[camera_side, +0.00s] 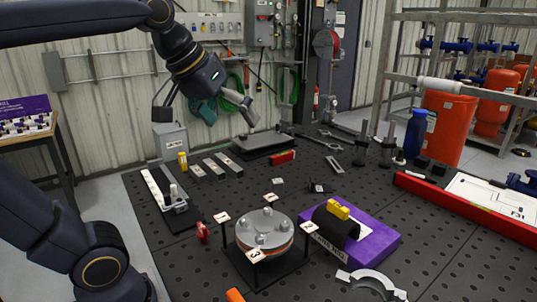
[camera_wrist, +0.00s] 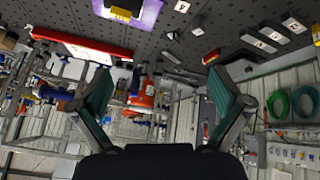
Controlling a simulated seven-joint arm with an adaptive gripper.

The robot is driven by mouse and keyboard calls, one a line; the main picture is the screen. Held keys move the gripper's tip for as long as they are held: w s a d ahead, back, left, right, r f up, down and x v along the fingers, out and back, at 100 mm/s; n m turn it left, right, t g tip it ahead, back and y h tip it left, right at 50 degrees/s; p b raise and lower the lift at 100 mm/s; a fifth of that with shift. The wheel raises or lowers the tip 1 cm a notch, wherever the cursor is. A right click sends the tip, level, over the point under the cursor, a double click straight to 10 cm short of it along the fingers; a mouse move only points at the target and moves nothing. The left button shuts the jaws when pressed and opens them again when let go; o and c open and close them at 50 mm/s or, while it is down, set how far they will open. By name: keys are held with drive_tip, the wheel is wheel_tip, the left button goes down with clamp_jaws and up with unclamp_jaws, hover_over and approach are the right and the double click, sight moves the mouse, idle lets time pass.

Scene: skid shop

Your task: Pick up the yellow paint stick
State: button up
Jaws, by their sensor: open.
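A small upright yellow object (camera_side: 183,161), possibly the paint stick, stands at the table's back left in the side view. A second yellow block-like piece (camera_side: 338,210) lies on a black cylinder (camera_side: 333,226) on a purple base (camera_side: 378,238); I cannot tell for certain which is the paint stick. In the wrist view a yellow piece (camera_wrist: 121,14) shows at the top edge over purple. My gripper (camera_side: 208,112) is in the air above the back of the table, clear of both. Its fingers are spread and nothing shows between them in the wrist view (camera_wrist: 158,85).
A round flange stack (camera_side: 264,232) with numbered tags stands at the front middle. Grey blocks (camera_side: 215,168) lie at the back left, near a red piece (camera_side: 281,157). A blue bottle (camera_side: 414,134) and red tray (camera_side: 465,208) are at right.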

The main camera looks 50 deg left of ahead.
drive_tip(key=s+d+f+m, duration=0.2)
drive_tip(key=s+f, duration=0.1)
drive_tip(key=f, duration=0.3)
drive_tip(key=s+d+f+m+g, duration=0.1)
drive_tip(key=s+f+m, duration=0.1)
drive_tip(key=s+f, duration=0.2)
drive_tip(key=shift+d+f+m+h, duration=0.3)
drive_tip(key=shift+d+f, duration=0.1)
drive_tip(key=shift+f, duration=0.55)
drive_tip(key=c, duration=0.8)
